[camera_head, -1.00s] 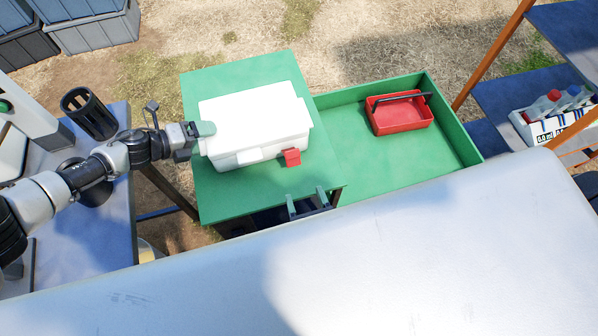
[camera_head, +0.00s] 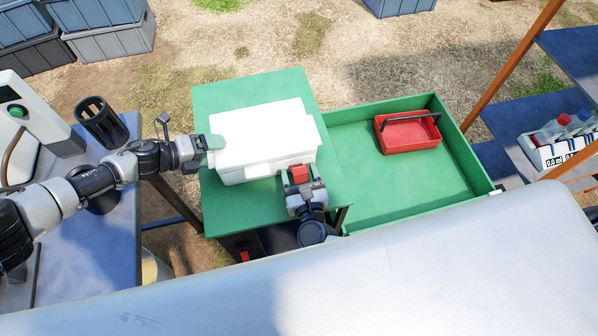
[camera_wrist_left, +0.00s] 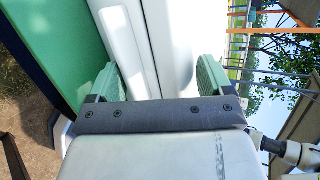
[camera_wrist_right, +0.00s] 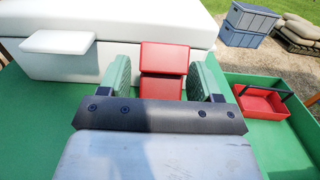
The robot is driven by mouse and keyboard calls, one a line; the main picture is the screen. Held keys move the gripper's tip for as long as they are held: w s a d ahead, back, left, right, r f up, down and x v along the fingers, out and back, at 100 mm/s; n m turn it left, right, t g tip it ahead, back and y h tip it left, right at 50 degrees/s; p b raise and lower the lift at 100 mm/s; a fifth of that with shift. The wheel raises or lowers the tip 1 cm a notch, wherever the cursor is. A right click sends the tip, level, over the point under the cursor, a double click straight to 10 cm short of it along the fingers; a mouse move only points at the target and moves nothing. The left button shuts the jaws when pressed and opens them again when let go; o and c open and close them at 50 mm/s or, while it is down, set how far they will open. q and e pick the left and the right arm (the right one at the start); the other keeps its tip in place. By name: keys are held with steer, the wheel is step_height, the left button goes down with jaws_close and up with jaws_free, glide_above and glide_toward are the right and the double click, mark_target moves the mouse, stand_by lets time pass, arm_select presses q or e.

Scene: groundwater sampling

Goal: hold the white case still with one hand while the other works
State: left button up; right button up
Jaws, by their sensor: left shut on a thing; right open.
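The white case (camera_head: 262,135) sits closed on the green table (camera_head: 222,205). It also shows in the right wrist view (camera_wrist_right: 62,65). My left gripper (camera_head: 212,143) is shut on the left end of the case; in the left wrist view its green fingers (camera_wrist_left: 160,82) stand either side of the white body. A red latch (camera_head: 299,174) is on the front of the case at the right. My right gripper (camera_head: 299,184) is open at the latch. In the right wrist view its fingers (camera_wrist_right: 167,82) stand on either side of the red latch (camera_wrist_right: 164,62), with gaps visible.
A green-walled tray section (camera_head: 385,190) to the right holds a red tote (camera_head: 410,135) with a dark handle. A shelf at the far right carries a white bottle rack (camera_head: 560,150). A black holder (camera_head: 100,122) stands on the blue table at left.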

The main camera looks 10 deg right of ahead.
steer(key=c, duration=0.9)
steer(key=shift+w+a+r+g, duration=0.1)
steer(key=shift+r+g, duration=0.05)
steer(key=shift+g, duration=0.5)
steer(key=shift+w+r+g, duration=0.1)
steer(key=shift+g, duration=0.55)
steer(key=shift+c, duration=0.2)
steer(key=o, duration=0.9)
steer(key=shift+o, duration=0.2)
steer(key=shift+r, duration=0.1)
steer(key=v, duration=1.2)
